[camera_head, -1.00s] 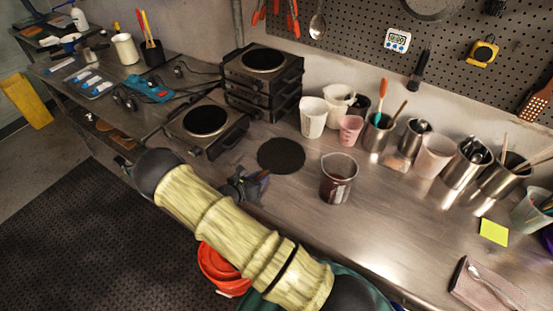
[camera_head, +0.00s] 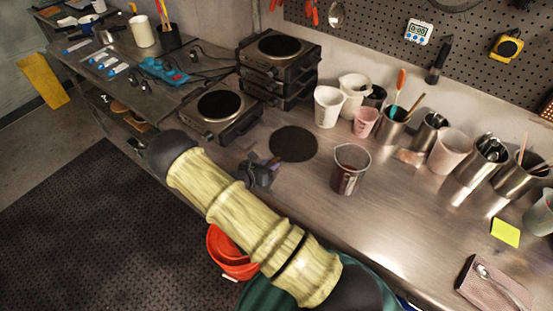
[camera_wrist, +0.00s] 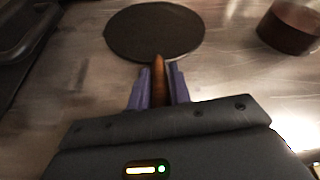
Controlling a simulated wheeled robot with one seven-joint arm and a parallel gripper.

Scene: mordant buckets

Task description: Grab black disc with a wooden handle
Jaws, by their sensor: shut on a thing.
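The black disc (camera_head: 293,143) lies on the steel bench, between the hot plate and a measuring cup of dark liquid. In the wrist view the disc (camera_wrist: 154,31) is ahead of my gripper, with its wooden handle (camera_wrist: 159,66) pointing back toward me. My gripper (camera_wrist: 159,84) is shut on the handle, one purple finger on each side. In the head view my gripper (camera_head: 272,166) is at the disc's near left edge, partly hidden by my arm. I cannot tell whether the disc touches the bench.
The measuring cup (camera_head: 349,169) stands right of the disc. A single hot plate (camera_head: 219,107) is at its left, with stacked hot plates (camera_head: 279,66) behind. White beakers (camera_head: 327,106) and a pink cup (camera_head: 365,122) stand along the back.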

